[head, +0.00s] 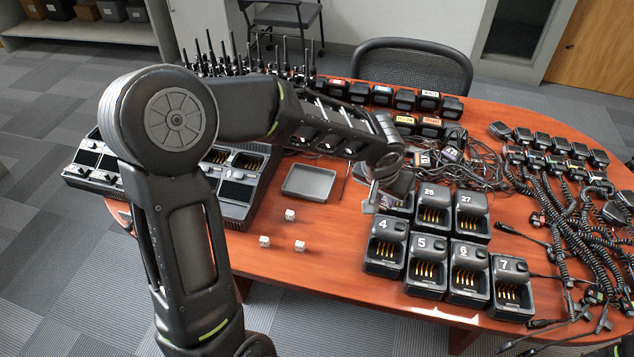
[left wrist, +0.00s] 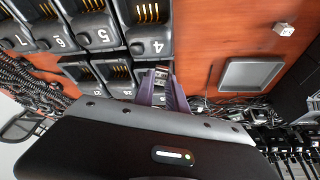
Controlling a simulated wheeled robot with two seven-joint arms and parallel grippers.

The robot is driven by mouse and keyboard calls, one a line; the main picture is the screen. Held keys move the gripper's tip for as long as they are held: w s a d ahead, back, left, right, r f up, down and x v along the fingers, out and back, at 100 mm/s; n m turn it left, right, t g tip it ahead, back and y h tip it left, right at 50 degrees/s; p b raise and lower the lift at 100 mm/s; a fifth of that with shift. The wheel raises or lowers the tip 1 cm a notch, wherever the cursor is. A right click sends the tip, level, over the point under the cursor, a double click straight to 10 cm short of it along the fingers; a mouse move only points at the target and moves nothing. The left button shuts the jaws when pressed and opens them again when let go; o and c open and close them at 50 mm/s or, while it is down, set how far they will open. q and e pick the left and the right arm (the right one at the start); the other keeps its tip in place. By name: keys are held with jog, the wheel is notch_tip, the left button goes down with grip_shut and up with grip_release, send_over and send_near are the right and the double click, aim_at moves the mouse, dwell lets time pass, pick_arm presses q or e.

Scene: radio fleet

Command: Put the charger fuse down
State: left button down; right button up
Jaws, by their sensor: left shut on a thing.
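My left gripper (head: 371,202) is above the table beside the charger marked 4 (head: 385,247), near the back row of chargers. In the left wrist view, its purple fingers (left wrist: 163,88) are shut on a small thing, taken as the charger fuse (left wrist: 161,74). The fuse is mostly hidden between the fingers, and its contact with the table or chargers cannot be told. My right gripper is not in view.
Numbered chargers, including one marked 5 (head: 427,262), stand right of the gripper. An empty grey tray (head: 308,194) and several white cubes (head: 290,215) lie to the left. Cabled microphones (head: 560,190) crowd the right side. Bare table lies in front of the cubes.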

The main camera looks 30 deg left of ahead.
pick_arm(q)
jog(key=w+a+f+n+b, duration=0.15)
jog(key=w+a+b, duration=0.25)
jog(key=a, duration=0.7)
jog(key=r+n+y+b, duration=0.1)
jog(key=r+n+b, duration=0.1)
jog(key=b, duration=0.1)
send_over(311, 181)
jog(key=s, duration=0.2)
jog(key=shift+w+d, duration=0.1)
jog(key=shift+d, duration=0.15)
jog(key=shift+f, duration=2.6)
jog(key=shift+f, duration=0.1)
jog(key=shift+f, duration=2.4)
